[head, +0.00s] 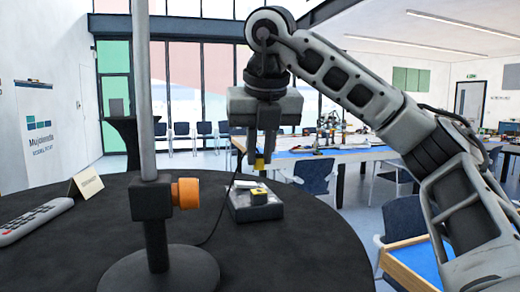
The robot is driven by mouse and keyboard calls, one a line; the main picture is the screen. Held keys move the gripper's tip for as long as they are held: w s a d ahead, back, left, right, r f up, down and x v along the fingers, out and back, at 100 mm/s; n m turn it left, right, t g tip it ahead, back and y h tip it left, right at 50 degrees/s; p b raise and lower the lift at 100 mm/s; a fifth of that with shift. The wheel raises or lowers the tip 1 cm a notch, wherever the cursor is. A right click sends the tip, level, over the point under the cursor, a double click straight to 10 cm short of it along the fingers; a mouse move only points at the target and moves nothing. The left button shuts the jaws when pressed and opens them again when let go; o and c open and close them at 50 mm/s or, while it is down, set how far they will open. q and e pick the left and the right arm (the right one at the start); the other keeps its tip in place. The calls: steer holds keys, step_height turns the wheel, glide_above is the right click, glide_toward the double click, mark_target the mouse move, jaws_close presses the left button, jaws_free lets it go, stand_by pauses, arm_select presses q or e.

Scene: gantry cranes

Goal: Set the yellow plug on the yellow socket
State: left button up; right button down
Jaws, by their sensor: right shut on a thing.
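My right gripper (260,150) points down above the round black table and is shut on the small yellow plug (259,164), whose lower end shows below the fingers. Under it stands a low grey box (256,212). The gripper's fingers hide the plug's upper part. My left gripper is not in view.
A stand with a round base (160,272), an upright pole and an orange knob (186,193) is left of the box. A dark cable runs by the box. The black tabletop (300,255) is clear at right.

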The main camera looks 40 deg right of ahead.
arm_select(q)
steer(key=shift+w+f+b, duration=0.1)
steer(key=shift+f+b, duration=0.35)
steer(key=shift+b, duration=0.4)
arm_select(e)
steer(key=shift+f, duration=1.35)
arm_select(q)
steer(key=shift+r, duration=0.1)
arm_select(e)
steer(key=shift+f, duration=0.55)
stand_by(1.5)
steer(key=c, duration=0.8)
jaws_free()
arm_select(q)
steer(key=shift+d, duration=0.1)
